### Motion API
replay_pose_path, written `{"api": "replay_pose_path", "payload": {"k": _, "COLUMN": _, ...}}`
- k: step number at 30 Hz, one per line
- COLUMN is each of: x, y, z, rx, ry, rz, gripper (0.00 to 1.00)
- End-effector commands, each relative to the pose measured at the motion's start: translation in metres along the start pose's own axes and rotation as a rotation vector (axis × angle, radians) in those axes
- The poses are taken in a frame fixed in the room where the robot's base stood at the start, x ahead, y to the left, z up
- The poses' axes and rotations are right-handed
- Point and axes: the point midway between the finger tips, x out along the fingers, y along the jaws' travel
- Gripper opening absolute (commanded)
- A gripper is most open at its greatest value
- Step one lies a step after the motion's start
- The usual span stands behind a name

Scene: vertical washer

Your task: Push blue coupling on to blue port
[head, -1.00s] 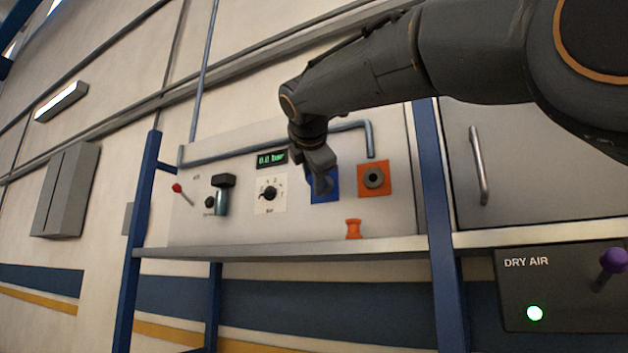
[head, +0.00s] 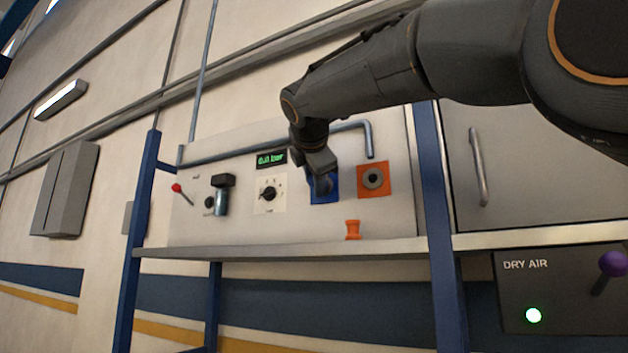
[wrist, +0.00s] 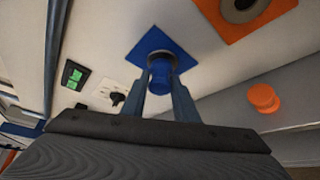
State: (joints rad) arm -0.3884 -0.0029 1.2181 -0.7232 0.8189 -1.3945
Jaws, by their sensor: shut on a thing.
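The blue port's square plate (head: 332,193) is on the grey panel, left of the orange port. It also shows in the wrist view (wrist: 141,50). My gripper (wrist: 162,72) is shut on the blue coupling (wrist: 163,84), a round blue piece between the two fingers. In the wrist view the coupling lies in front of the blue plate, over its lower right part. I cannot tell whether it is seated on the port or just short of it. In the head view my gripper (head: 322,182) covers most of the port and the coupling.
The orange port (head: 373,180) has a grey ring and sits right of the blue one. An orange coupling (head: 353,229) stands on the shelf (head: 300,250) below. A dial (head: 268,194), a display (head: 271,159) and a red-tipped lever (head: 181,193) are to the left. A grey pipe (head: 369,138) runs above.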

Motion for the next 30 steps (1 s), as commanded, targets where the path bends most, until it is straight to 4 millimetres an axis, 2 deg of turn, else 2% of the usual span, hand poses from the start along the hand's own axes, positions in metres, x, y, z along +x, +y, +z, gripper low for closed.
{"api": "replay_pose_path", "payload": {"k": 8, "x": 0.004, "y": 0.0, "z": 0.003, "rx": 0.001, "ry": -0.001, "rz": -0.001, "gripper": 0.07}}
{"api": "replay_pose_path", "payload": {"k": 9, "x": 0.004, "y": 0.0, "z": 0.003, "rx": 0.001, "ry": 0.0, "rz": 0.0, "gripper": 0.3}}
{"api": "replay_pose_path", "payload": {"k": 12, "x": 0.004, "y": 0.0, "z": 0.003, "rx": 0.001, "ry": 0.0, "rz": 0.0, "gripper": 0.47}}
{"api": "replay_pose_path", "payload": {"k": 13, "x": 0.004, "y": 0.0, "z": 0.003, "rx": 0.001, "ry": 0.0, "rz": 0.0, "gripper": 0.49}}
{"api": "replay_pose_path", "payload": {"k": 23, "x": 0.001, "y": 0.0, "z": 0.002, "rx": 0.0, "ry": 0.0, "rz": 0.001, "gripper": 0.49}}
{"api": "replay_pose_path", "payload": {"k": 30, "x": -0.034, "y": 0.0, "z": 0.001, "rx": 0.002, "ry": 0.002, "rz": 0.005, "gripper": 0.49}}
